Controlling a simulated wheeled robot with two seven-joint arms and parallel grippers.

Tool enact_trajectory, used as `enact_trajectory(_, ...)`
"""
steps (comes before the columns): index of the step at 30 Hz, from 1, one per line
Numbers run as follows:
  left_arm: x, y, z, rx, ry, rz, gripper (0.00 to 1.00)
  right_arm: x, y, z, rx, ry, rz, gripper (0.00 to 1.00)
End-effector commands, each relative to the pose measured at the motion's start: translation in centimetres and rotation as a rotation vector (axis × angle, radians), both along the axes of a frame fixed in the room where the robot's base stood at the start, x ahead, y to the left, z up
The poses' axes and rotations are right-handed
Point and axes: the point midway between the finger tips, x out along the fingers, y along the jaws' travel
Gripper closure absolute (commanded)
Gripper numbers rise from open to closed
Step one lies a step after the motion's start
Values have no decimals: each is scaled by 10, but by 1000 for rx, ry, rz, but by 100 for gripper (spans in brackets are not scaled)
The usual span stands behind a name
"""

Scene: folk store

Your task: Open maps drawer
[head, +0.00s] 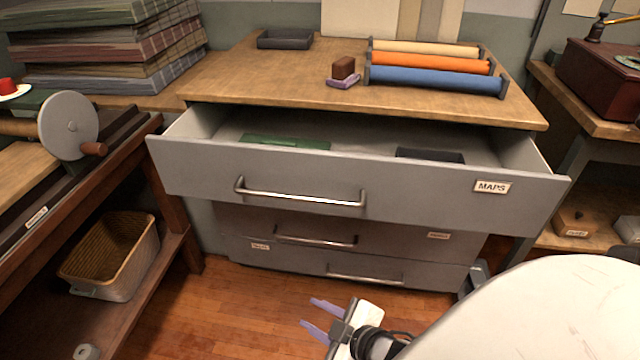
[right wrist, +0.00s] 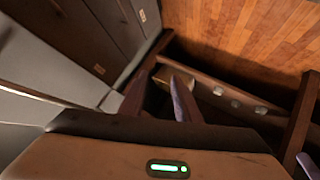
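The grey maps drawer (head: 420,190), the top drawer with a "MAPS" label (head: 492,187) at its right, is pulled well out of the cabinet. Its silver bar handle (head: 300,197) is free, with no gripper on it. Inside lie a green flat item (head: 285,142) and a dark flat item (head: 430,156). My right gripper (head: 313,315) is below and in front of the drawer, apart from the handle. Its two fingers are spread and empty, and they also show in the right wrist view (right wrist: 160,100). My left gripper is not in view.
Two lower drawers stay closed, with handles (head: 316,238). The wooden cabinet top (head: 270,85) bears coloured rolls (head: 435,78), a brown block (head: 343,68) and a dark tray (head: 285,38). A wooden bench with a basket (head: 115,255) stands left. Wood floor (head: 240,295) lies clear below.

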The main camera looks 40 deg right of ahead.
Motion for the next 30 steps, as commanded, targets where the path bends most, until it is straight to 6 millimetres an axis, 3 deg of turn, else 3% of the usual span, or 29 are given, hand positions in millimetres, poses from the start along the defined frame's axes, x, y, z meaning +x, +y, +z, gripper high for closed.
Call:
enact_trajectory(1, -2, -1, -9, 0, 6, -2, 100, 27, -29, 23, -168, -98, 52, 70)
enact_trajectory(3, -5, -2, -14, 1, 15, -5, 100, 55, -59, 59, -388, -211, 112, 70)
enact_trajectory(6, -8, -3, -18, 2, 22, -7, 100, 82, -88, 106, -648, -331, 172, 70)
enact_trajectory(9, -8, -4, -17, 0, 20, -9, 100, 96, -102, 134, -803, -392, 202, 70)
enact_trajectory(13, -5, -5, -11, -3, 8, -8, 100, 110, -106, 143, -852, -412, 212, 70)
enact_trajectory(24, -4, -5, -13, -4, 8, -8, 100, 172, -110, 133, -844, -409, 209, 70)
enact_trajectory(30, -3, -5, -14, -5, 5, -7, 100, 193, -111, 129, -842, -407, 210, 70)
